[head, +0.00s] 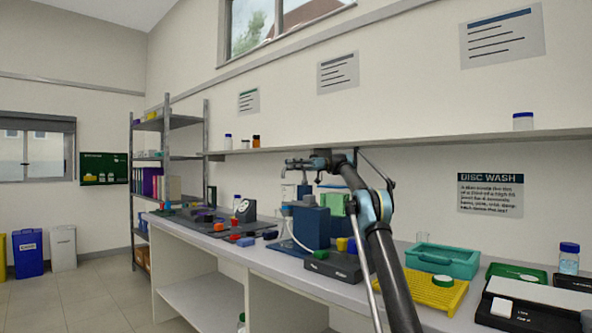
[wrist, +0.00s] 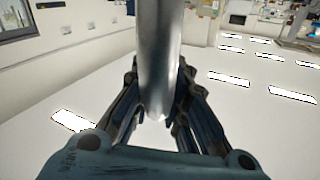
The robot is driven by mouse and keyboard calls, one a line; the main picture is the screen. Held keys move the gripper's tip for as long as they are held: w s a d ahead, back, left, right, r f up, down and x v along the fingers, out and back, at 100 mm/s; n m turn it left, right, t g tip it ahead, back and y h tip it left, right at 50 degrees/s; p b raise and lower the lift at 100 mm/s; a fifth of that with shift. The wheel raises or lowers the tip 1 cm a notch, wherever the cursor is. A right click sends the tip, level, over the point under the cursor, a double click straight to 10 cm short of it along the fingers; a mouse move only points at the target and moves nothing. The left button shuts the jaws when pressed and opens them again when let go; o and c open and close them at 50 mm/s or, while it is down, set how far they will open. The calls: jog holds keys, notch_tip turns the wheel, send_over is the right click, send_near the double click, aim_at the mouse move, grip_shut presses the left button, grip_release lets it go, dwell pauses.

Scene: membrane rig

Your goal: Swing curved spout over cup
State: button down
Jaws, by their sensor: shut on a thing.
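A shiny metal tube, which looks like the curved spout (wrist: 158,45), runs between the fingers of my gripper (wrist: 157,78) in the wrist view. The gripper is shut on it; the exact contact is hard to make out. In the head view my gripper (head: 296,163) reaches left above the bench, over the blue rig (head: 311,226).
The bench is crowded. A teal tray (head: 443,261), a yellow rack (head: 432,291) and a dark box with a green button (head: 331,264) stand on the right. Small coloured parts lie on a grey mat (head: 205,219) at left. A wall shelf (head: 430,140) runs behind my arm.

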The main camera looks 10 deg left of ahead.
jog(key=shift+s+a, duration=0.1)
jog(key=shift+a, duration=0.2)
jog(key=c, duration=1.6)
grip_release()
jog(key=shift+a, duration=0.2)
jog(key=shift+o, duration=0.2)
jog(key=shift+d, duration=0.15)
jog(key=shift+r, duration=0.1)
